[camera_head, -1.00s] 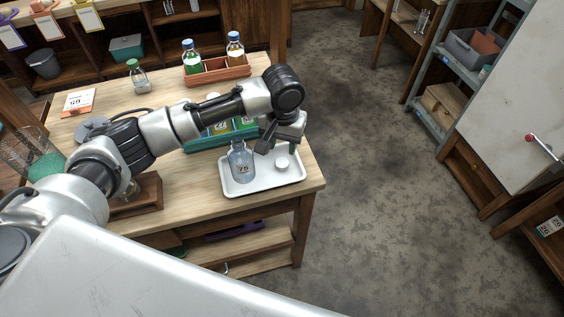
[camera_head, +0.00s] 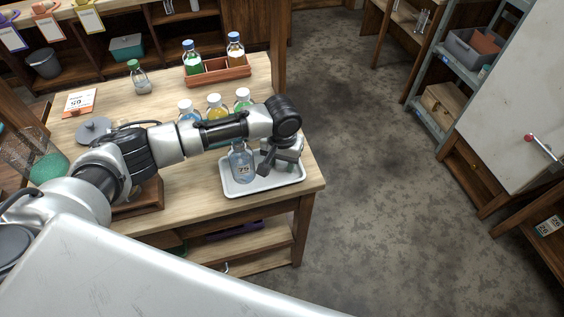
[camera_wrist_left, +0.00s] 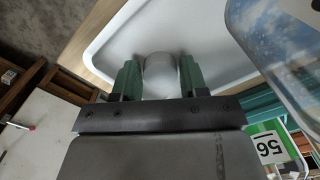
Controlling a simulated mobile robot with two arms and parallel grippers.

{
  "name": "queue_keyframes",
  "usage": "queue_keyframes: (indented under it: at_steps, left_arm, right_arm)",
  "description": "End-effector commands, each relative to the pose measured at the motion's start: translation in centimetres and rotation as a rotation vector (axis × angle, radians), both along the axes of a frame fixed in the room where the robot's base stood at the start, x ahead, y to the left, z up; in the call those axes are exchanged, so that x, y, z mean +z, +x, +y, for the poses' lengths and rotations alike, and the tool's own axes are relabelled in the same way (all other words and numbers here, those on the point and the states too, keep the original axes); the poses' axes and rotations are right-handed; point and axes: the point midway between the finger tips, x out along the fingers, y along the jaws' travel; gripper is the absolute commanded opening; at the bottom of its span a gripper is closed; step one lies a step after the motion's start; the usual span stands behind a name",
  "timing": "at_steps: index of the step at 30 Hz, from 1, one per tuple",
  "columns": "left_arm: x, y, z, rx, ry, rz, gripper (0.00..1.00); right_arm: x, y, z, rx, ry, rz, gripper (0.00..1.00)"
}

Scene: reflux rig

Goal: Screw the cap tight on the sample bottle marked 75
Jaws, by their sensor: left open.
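The sample bottle marked 75 (camera_head: 243,168) is clear glass and stands upright with no cap on the left part of a white tray (camera_head: 236,191). It also shows at the right edge of the left wrist view (camera_wrist_left: 285,38). A white cap (camera_wrist_left: 160,70) lies on the tray beside the bottle. My left gripper (camera_head: 276,163) is low over the tray, and its green-padded fingers (camera_wrist_left: 158,80) stand open on either side of the cap. In the head view the gripper hides the cap. My right gripper is in neither view.
White-capped bottles (camera_head: 216,104) stand behind my left forearm. A brown rack (camera_head: 218,75) with two blue-capped bottles and a green-capped bottle (camera_head: 138,76) stand farther back. A lidded grey dish (camera_head: 93,130) is on the left. Open floor lies right of the table.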

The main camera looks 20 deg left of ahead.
Motion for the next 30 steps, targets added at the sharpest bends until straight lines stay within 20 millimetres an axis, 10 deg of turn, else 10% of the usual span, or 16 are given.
queue_keyframes:
  at_steps: [8,14,30]
  left_arm:
    - [0.0,0.0,0.0,0.0,0.0,0.0,0.43]
    - [0.0,0.0,0.0,0.0,0.0,0.0,0.14]
    - [1.6,0.1,0.0,0.001,-0.001,-0.002,0.14]
  right_arm:
    - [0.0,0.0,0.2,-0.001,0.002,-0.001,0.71]
    - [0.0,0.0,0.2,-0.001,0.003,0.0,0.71]
    - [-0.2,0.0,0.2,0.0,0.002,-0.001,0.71]
